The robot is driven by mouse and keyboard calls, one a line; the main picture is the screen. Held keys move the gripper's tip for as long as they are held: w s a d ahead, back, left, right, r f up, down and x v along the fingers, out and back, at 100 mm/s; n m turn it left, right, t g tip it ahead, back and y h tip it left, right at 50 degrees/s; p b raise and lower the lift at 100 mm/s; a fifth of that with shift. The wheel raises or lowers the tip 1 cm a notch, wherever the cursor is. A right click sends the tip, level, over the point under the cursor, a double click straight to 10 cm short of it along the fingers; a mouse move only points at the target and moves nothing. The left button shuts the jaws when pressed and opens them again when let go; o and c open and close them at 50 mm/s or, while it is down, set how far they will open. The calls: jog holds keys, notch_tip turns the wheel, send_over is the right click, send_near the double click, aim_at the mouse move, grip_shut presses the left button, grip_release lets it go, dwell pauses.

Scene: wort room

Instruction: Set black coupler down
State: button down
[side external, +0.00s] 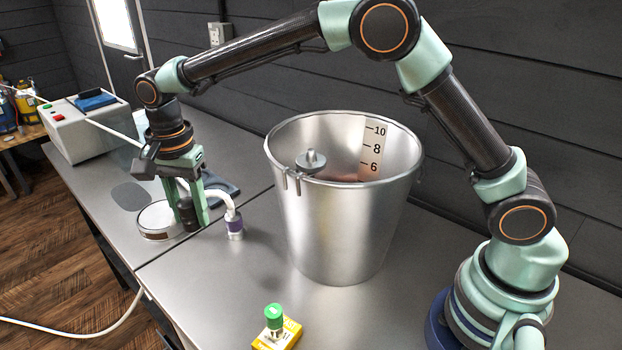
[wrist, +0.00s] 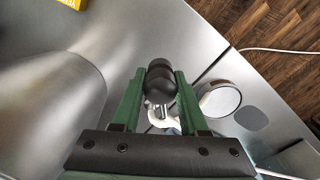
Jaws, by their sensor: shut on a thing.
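My gripper (side external: 191,212) points down over the left part of the steel table. Its green fingers are shut on the black coupler (side external: 188,216), which also shows between the fingers in the wrist view (wrist: 160,82). The coupler is low, close to the tabletop; I cannot tell whether it touches it. A white hose (side external: 224,197) runs by the gripper to a purple-banded coupler (side external: 235,226) standing on the table to the right. In the wrist view the hose (wrist: 160,122) shows partly beneath the black coupler.
A round white dish (side external: 154,222) sits just left of the coupler. A dark oval patch (side external: 130,196) lies behind it. A tall steel bucket (side external: 340,235) stands right. A yellow box (side external: 289,337) and green-capped piece (side external: 274,316) are in front. A grey machine (side external: 92,130) stands back left.

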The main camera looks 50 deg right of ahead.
notch_tip(320, 180, down, 14)
jog(key=shift+f, duration=0.25)
dwell(0.3)
jog(key=shift+f, duration=0.2)
jog(key=shift+c, duration=2.2)
grip_release()
jog(key=shift+r, duration=0.1)
notch_tip(320, 180, up, 12)
jog(key=shift+r, duration=0.15)
send_over(209, 279)
jog(key=shift+f, duration=4.9)
